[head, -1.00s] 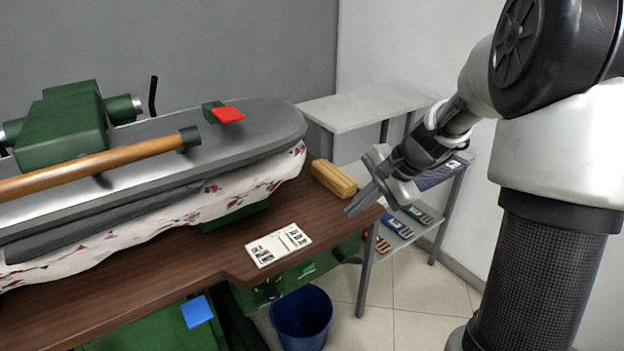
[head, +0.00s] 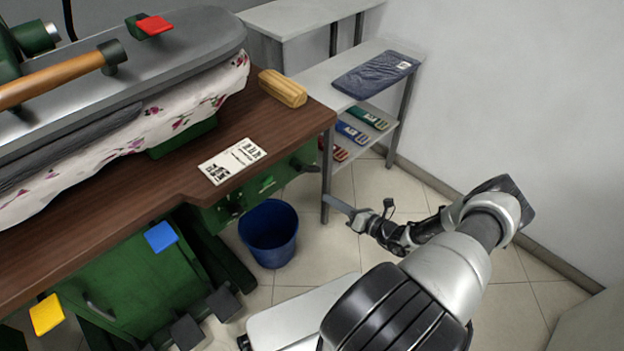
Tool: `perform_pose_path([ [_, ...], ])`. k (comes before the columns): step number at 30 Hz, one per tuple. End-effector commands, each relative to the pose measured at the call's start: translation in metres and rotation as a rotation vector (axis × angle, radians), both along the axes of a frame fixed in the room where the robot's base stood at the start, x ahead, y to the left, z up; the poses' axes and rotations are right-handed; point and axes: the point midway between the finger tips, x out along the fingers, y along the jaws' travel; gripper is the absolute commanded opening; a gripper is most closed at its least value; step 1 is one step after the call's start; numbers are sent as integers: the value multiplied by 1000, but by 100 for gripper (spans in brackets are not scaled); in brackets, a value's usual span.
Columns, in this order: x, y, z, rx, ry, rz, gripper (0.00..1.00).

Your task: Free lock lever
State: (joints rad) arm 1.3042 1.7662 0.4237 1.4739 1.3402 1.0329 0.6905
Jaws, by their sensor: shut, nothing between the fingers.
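A red tab (head: 154,25) on a dark green mount sits at the edge of the press's grey upper plate (head: 190,62). A bar with a wooden handle (head: 62,80) lies over the plate, left of the tab. A blue tab (head: 160,236) and a yellow tab (head: 46,314) stand out at the green press base (head: 140,290). I cannot tell which of these is the lock lever. My gripper (head: 338,205) is shut and empty, low over the floor right of the table and well apart from the tabs.
A wooden block (head: 283,88) and a printed card (head: 232,160) lie on the brown tabletop (head: 215,125). A blue bin (head: 270,234) stands below its edge. A grey shelf (head: 345,65) holds a dark folded item (head: 376,74). Dark pedals (head: 223,303) are near the floor.

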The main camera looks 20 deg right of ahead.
Motion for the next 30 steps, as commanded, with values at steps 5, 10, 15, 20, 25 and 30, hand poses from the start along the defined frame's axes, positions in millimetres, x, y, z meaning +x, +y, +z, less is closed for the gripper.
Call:
perform_pose_path([
  [5, 0, 0, 0, 3, 0, -3, 0],
  [10, 1, 1, -1, 2, 0, -1, 0],
  [15, 14, 8, -3, 2, -2, 2, 0],
  [20, 42, 22, -7, 2, -2, 3, 0],
  [25, 76, 38, -12, 1, -1, 4, 0],
  [30, 91, 32, 1, -4, -1, -2, 0],
])
